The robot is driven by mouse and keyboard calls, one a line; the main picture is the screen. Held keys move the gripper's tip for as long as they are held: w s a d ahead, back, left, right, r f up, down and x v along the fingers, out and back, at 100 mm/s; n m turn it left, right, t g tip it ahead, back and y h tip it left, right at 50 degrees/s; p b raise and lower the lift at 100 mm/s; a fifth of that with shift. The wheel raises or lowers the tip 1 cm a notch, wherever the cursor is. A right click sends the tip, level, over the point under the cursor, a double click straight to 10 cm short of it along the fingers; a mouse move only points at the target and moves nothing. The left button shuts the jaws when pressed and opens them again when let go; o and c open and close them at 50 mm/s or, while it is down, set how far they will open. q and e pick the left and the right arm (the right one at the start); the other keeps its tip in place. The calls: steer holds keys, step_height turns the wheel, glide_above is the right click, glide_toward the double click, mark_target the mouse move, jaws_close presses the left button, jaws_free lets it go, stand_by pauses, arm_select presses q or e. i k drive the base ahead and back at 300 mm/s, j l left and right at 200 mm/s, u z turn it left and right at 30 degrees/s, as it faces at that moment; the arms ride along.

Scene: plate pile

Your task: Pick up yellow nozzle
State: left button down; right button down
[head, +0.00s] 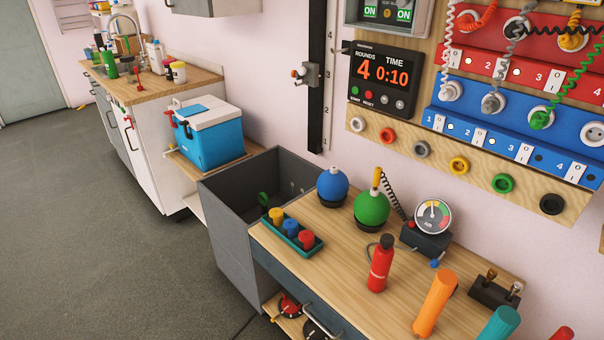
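A small yellow piece (276,215) stands upright at the back left of a dark green tray (300,252) on the wooden bench, beside a blue piece (290,226) and a red piece (306,238). A yellow ring (459,166) is on the wall board. I cannot tell for sure which yellow part is the nozzle. Neither of my grippers is in view.
On the bench (340,228) are a blue ball (332,185), a gauge (432,217), a red bottle (380,265) and an orange cylinder (435,303). A grey open bin (233,210) adjoins its left end. Grey floor (110,230) is clear at left.

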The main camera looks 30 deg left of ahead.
mark_target(376, 176)
steer(key=u, duration=0.35)
steer(key=i+j, duration=0.15)
steer(key=j, duration=0.2)
steer(key=i+j, duration=0.15)
steer(key=j, duration=0.2)
steer(key=i+j+z, duration=0.15)
steer(key=j+z, duration=0.15)
steer(key=i+j+z, duration=0.1)
steer(key=j+z, duration=0.55)
steer(key=i+j, duration=0.05)
steer(key=j, duration=0.05)
